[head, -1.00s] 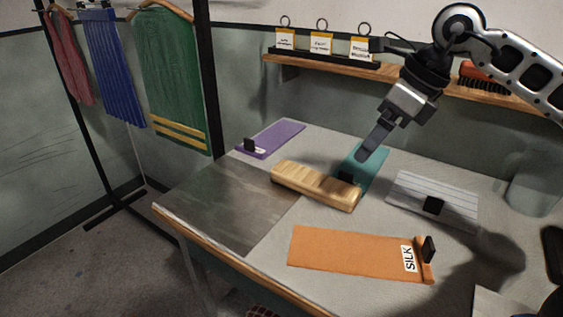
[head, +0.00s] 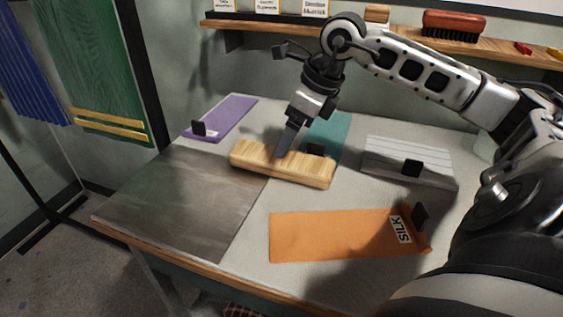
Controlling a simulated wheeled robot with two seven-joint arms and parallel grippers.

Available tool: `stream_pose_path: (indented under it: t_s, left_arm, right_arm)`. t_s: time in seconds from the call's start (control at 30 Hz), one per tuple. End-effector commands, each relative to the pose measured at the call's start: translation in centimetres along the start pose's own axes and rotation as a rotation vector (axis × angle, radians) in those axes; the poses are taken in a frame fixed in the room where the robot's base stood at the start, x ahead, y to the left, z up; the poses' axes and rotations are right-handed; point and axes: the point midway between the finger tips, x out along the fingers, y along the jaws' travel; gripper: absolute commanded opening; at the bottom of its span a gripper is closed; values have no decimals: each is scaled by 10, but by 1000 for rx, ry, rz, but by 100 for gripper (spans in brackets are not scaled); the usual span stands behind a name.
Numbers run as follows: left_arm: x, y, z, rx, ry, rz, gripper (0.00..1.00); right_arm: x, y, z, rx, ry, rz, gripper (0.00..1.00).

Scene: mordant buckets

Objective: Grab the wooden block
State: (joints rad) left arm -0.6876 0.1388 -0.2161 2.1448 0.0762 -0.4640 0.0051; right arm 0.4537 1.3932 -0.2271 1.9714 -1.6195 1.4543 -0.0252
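The wooden block (head: 250,158) is a long, pale, grained bar lying on the table, its left end at the edge of a grey metal sheet. My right gripper (head: 283,151) points down at the middle of the block from above and behind. Its dark fingers overlap the block's upper face in the head view. I cannot tell whether they touch it, straddle it or are just above it, nor how far apart they are. My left gripper is not in view.
Purple (head: 226,116), teal (head: 330,130), light striped (head: 400,155) and orange "SILK" (head: 325,236) swatches with black clips lie around the block on the table. The grey metal sheet (head: 180,205) is bare. A shelf (head: 400,40) with a brush (head: 454,26) runs behind.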

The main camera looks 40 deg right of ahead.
Motion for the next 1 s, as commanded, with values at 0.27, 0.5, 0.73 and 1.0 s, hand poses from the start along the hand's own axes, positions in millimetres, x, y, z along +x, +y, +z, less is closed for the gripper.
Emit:
stream_pose_path:
  t_s: [0.27,0.5,0.73,1.0]
  left_arm:
    - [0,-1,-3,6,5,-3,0]
    - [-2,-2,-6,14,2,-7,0]
    - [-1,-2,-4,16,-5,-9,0]
    - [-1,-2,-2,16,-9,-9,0]
  right_arm:
    - [25,0,0,1,0,1,85]
    - [58,0,-6,1,0,4,85]
    - [74,0,-5,0,-1,-1,85]
    - [74,0,-6,0,-1,-1,58]
